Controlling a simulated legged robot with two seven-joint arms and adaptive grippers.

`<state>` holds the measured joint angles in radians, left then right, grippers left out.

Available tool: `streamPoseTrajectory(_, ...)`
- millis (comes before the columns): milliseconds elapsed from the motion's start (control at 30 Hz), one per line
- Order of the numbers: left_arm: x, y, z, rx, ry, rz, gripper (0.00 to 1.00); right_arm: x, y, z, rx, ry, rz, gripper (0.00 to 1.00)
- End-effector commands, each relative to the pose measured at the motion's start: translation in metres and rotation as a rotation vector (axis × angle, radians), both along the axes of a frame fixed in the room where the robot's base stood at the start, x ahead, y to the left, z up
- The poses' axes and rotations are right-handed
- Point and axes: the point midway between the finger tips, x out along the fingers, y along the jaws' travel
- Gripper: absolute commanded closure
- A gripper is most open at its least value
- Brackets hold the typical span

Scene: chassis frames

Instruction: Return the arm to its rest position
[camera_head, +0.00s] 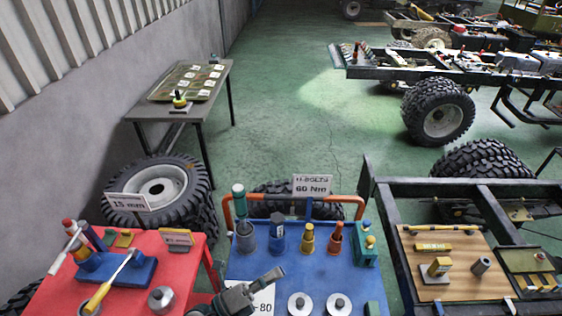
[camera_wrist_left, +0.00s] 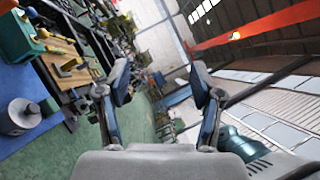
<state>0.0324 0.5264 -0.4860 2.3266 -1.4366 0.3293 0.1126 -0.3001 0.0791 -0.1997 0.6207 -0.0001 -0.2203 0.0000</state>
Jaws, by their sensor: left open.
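My left gripper (camera_head: 258,287) is low in the middle of the head view, over the front of the blue table (camera_head: 256,268). In the left wrist view its two fingers (camera_wrist_left: 161,90) stand wide apart, with nothing between them. The wrist view is tilted, with the blue table and wooden board at its left. Most of my left arm is hidden below the head view's edge. My right gripper does not show.
A red table (camera_head: 190,271) with tools stands left. Several coloured holders and a sign (camera_head: 312,185) are on the blue table. A chassis frame (camera_head: 385,222) with a wooden board (camera_head: 450,285) is right. Tyres (camera_head: 160,188) stand behind.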

Motion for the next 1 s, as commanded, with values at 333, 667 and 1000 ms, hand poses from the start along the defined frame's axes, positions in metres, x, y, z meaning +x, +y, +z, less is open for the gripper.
streamPoseTrajectory(333,0.060,0.195,-0.103,-0.972,0.941,0.836,0.34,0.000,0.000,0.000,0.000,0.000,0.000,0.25)
streamPoseTrajectory(667,-0.054,0.216,-0.264,-1.108,1.717,1.328,0.34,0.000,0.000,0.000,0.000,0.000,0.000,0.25)
streamPoseTrajectory(1000,-0.130,0.194,-0.347,-1.010,2.126,1.520,0.34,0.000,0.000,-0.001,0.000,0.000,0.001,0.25)
